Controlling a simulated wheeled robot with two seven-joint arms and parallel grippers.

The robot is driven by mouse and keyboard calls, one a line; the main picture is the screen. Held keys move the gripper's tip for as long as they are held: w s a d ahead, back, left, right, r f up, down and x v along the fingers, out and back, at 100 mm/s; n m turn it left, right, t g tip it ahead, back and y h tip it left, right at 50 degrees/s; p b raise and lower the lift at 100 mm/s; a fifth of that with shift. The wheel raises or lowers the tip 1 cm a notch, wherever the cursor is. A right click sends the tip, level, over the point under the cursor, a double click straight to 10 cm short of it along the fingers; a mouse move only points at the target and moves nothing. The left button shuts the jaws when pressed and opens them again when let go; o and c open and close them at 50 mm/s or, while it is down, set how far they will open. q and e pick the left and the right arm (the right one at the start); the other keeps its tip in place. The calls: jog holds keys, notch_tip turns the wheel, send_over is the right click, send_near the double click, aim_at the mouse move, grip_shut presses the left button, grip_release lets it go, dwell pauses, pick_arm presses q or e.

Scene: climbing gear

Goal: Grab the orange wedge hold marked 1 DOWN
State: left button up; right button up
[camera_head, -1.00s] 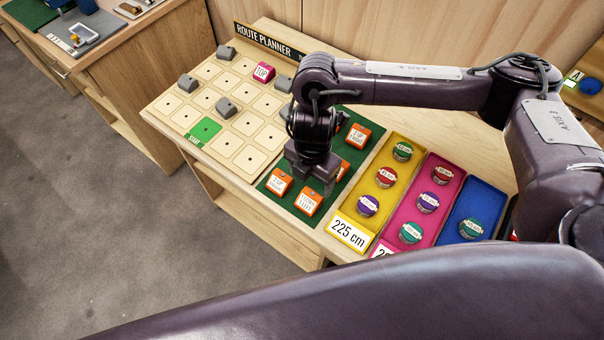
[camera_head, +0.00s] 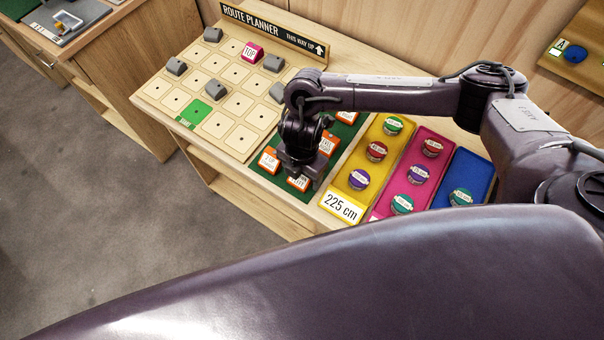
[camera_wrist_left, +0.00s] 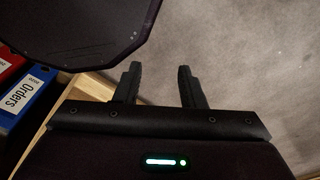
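Several orange wedge holds lie on a dark green mat (camera_head: 262,178) on the wooden desk. One is at the mat's front left (camera_head: 268,160), one at the front (camera_head: 298,184), one right of my gripper (camera_head: 328,144) and one at the back (camera_head: 346,117). Their labels are too small or covered to tell surely which is 1 DOWN. My right gripper (camera_head: 301,172) points down low over the mat, just behind the front hold and partly covering it. Its fingertips are not clear. My left gripper (camera_wrist_left: 158,84) is open and empty in the left wrist view, above the grey floor.
The pale route board (camera_head: 225,95) with grey holds, a pink TOP hold (camera_head: 252,52) and a green tile (camera_head: 194,114) is left of the mat. Yellow (camera_head: 352,188), pink (camera_head: 425,155) and blue (camera_head: 478,170) trays with round pieces stand right. Binders (camera_wrist_left: 25,100) show in the left wrist view.

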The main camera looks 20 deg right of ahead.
jog(key=c, duration=0.9)
jog(key=shift+o, duration=0.2)
jog(key=shift+r, duration=0.1)
